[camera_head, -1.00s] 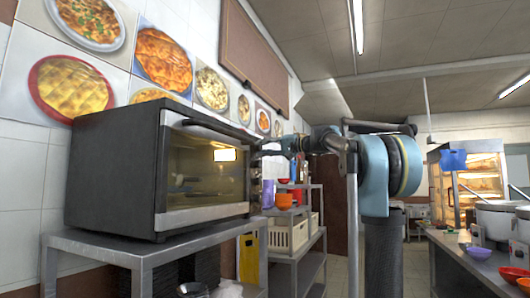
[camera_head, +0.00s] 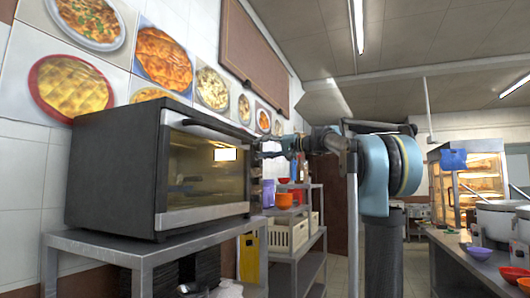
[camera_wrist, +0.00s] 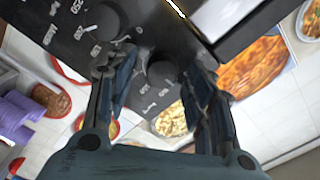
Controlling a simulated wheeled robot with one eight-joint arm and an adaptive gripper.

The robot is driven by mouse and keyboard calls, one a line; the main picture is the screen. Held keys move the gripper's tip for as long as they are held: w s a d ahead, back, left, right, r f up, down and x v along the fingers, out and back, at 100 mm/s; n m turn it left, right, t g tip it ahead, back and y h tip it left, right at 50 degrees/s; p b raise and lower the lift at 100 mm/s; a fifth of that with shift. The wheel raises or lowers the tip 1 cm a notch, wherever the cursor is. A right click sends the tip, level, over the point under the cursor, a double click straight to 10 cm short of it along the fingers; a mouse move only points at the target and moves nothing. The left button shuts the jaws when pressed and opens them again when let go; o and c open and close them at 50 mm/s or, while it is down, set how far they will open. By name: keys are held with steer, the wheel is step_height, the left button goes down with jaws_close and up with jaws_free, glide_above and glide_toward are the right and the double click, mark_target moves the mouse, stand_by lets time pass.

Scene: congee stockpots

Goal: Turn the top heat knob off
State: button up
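The black oven (camera_head: 112,170) stands on a metal table in the head view, its control panel at the right edge of its front. In the wrist view the dark panel (camera_wrist: 150,30) shows with two round black knobs and white markings. One knob (camera_wrist: 163,72) sits near the panel end closest to the wall pictures, which looks like the top. The other knob (camera_wrist: 103,20) is further along the panel. My gripper (camera_wrist: 160,80) is open, its fingers on either side of the first knob; contact cannot be told. In the head view my gripper (camera_head: 270,152) is partly hidden at the oven's right edge.
A metal shelf (camera_head: 313,240) with bowls and a crate (camera_head: 289,236) stands beyond the oven. A counter (camera_head: 465,262) with pots is at the right. Food pictures (camera_head: 163,58) hang on the wall behind the oven.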

steer(key=v, duration=1.2)
steer(key=shift+w, duration=0.1)
stand_by(0.4)
